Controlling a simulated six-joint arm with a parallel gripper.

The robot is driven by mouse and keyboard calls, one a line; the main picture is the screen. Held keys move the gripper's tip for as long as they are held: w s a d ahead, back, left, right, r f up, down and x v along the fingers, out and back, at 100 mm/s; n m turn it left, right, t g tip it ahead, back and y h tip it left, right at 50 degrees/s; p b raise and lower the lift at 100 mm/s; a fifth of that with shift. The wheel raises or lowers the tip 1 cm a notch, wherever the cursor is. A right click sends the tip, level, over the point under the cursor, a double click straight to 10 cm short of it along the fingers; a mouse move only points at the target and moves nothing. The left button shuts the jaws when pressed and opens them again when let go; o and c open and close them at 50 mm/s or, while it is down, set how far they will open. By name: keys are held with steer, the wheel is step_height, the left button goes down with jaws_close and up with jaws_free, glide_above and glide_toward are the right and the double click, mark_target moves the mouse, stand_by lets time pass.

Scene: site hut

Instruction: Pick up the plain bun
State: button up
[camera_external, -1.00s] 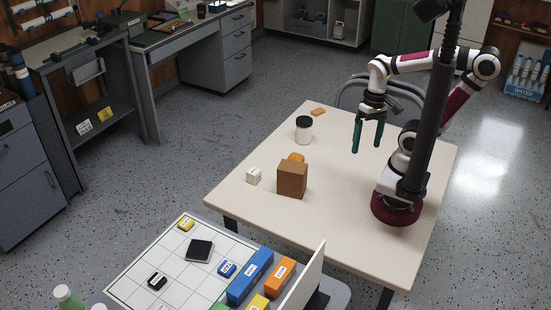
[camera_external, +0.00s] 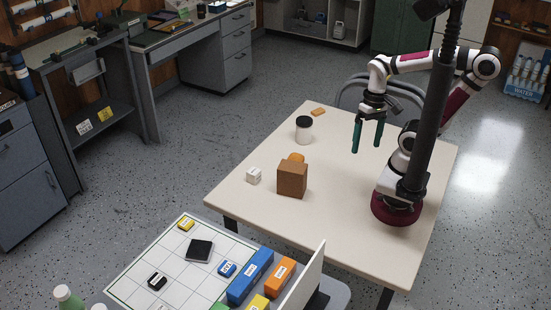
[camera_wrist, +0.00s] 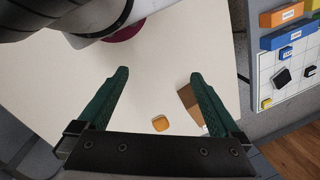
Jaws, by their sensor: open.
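The plain bun appears to be the orange, rounded piece (camera_external: 297,157) on the table, partly hidden behind a brown box (camera_external: 292,180) in the external view. In the wrist view the bun (camera_wrist: 160,123) lies in the open, left of the brown box (camera_wrist: 188,96), with a small gap between them. My gripper (camera_external: 367,149) is open and empty, above the table to the right of the bun. In the wrist view its green fingers (camera_wrist: 159,74) are spread, and the bun shows between them, nearer the gripper's base.
A white jar with a black lid (camera_external: 304,131), a small white cube (camera_external: 254,176) and a flat orange piece (camera_external: 318,112) stand on the table (camera_external: 340,225). A gridded board (camera_external: 180,270) with coloured blocks lies beyond its near edge. The table's near right part is clear.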

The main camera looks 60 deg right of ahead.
mark_target(302, 156)
steer(key=shift+a, duration=0.1)
steer(key=w+f+m+t+y, duration=0.3)
steer(key=w+f+m+y, duration=0.3)
steer(key=w+m+y, duration=0.5)
steer(key=w+d+f+m+t+h, duration=0.1)
steer(key=d+f+m+t+h, duration=0.1)
steer(key=d+f+m+t, duration=0.1)
steer(key=w+d+f+m+t+h, duration=0.1)
steer(key=d+f+m+t+h, duration=0.1)
steer(key=d+m, duration=0.4)
steer(key=w+d+f+m+t+h, duration=0.1)
steer(key=d+f+m+t+h, duration=0.1)
steer(key=d+f+m+t, duration=0.2)
steer(key=shift+w+d+f+m+h, duration=0.1)
steer(key=shift+d+f+m+h, duration=0.25)
steer(key=shift+f, duration=0.2)
steer(key=shift+m, duration=0.25)
steer(key=x, duration=1.5)
steer(key=shift+w+d+f, duration=0.15)
steer(key=shift+w+f, duration=0.1)
steer(key=shift+w, duration=0.15)
steer(key=c, duration=1.1)
